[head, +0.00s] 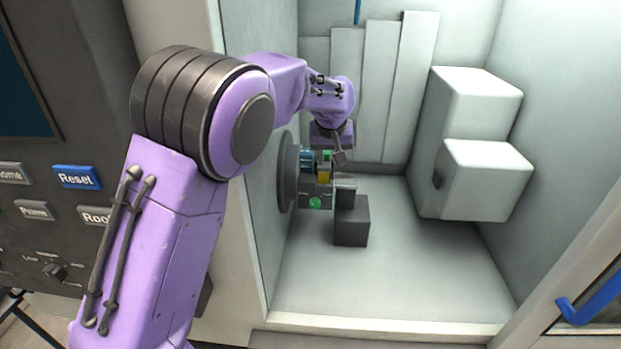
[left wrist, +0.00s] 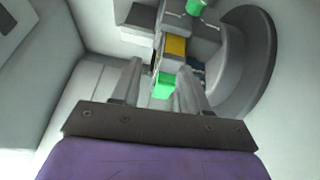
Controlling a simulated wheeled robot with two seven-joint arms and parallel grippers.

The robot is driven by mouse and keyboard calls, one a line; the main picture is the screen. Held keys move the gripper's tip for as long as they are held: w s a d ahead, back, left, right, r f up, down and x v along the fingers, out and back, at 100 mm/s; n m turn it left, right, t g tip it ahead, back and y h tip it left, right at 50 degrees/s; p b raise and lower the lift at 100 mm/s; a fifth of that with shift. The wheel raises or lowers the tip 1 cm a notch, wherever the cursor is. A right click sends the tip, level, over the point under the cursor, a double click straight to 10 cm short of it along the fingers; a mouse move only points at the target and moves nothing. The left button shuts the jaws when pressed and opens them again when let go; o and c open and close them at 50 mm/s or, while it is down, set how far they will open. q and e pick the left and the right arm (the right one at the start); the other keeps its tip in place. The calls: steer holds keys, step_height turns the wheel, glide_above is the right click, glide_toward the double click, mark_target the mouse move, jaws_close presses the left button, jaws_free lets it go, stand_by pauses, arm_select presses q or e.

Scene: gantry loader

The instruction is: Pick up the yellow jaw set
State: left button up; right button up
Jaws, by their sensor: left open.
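The yellow jaw set (head: 323,175) is a small block on the face of the grey round chuck (head: 286,172), on the left wall inside the machine. It also shows in the left wrist view (left wrist: 176,46), beyond my fingers. My left gripper (head: 338,157) is inside the machine beside the chuck. A green block (left wrist: 163,86) lies near the fingertips, closer than the yellow one. Whether a finger touches it, I cannot tell. My right gripper is not in view.
Another green piece (head: 315,203) and a blue piece (head: 306,158) are on the chuck. A dark grey block (head: 351,222) stands just right of it. White box housings (head: 486,180) fill the right side. The chamber floor (head: 400,285) in front is clear.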

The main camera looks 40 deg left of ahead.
mark_target(325, 152)
arm_select(q)
step_height(325, 152, up, 6)
steer(key=a+t+y, duration=0.1)
steer(key=a, duration=0.2)
steer(key=shift+m, duration=0.3)
steer(key=p+x, duration=0.1)
steer(key=x, duration=0.2)
steer(key=p+x, duration=0.2)
steer(key=x, duration=0.1)
steer(key=w+p+x, duration=0.1)
steer(key=x, duration=0.2)
steer(key=shift+w+p, duration=0.15)
steer(key=shift+p, duration=0.15)
steer(key=shift+w+a+f, duration=0.15)
steer(key=shift+w+f, duration=0.1)
steer(key=shift+f, duration=0.2)
steer(key=shift+r, duration=0.15)
jaws_close()
